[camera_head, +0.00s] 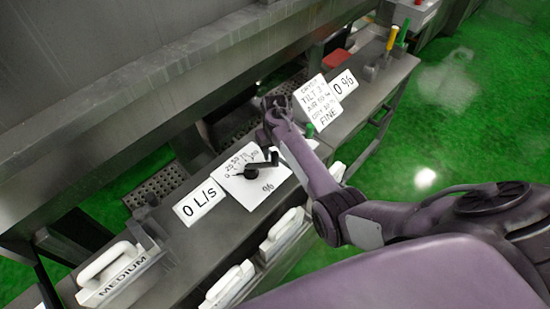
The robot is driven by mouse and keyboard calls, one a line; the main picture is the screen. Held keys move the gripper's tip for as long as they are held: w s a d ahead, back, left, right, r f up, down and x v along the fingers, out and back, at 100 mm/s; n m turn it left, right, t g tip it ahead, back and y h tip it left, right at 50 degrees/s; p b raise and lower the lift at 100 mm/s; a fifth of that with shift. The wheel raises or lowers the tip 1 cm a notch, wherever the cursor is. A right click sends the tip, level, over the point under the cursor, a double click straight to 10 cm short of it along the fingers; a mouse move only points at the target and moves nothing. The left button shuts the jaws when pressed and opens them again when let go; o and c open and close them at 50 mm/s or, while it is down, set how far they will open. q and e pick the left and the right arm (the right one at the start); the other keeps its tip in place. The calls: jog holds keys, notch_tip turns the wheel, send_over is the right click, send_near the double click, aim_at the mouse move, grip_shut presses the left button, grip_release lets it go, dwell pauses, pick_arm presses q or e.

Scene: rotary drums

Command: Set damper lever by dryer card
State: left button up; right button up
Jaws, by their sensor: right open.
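A black damper lever (262,167) sits on a white dial plate (268,201) marked with a scale and "%". The numbers 0, 25 and 50 can be made out. The dryer card (317,102) stands farther along the bench, with lines about tilt and air and the word "FINE"; its small text is hard to read. My right gripper (268,137) is open and over the bench, just beyond the lever. Whether it touches the lever is unclear, and its fingers are small and dark. My left gripper is out of view.
A "0 L/s" sign (198,202) is left of the dial, and a "0 %" sign (343,85) is beside the card. White handles, one on a "MEDIUM" plate (115,276), line the front edge. Yellow and green levers (397,38) stand at the far end. A large grey drum housing (120,70) overhangs the bench.

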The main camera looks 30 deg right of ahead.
aim_at(261, 164)
jog(key=shift+f+b, duration=1.25)
jog(key=shift+f, duration=0.6)
grip_shut()
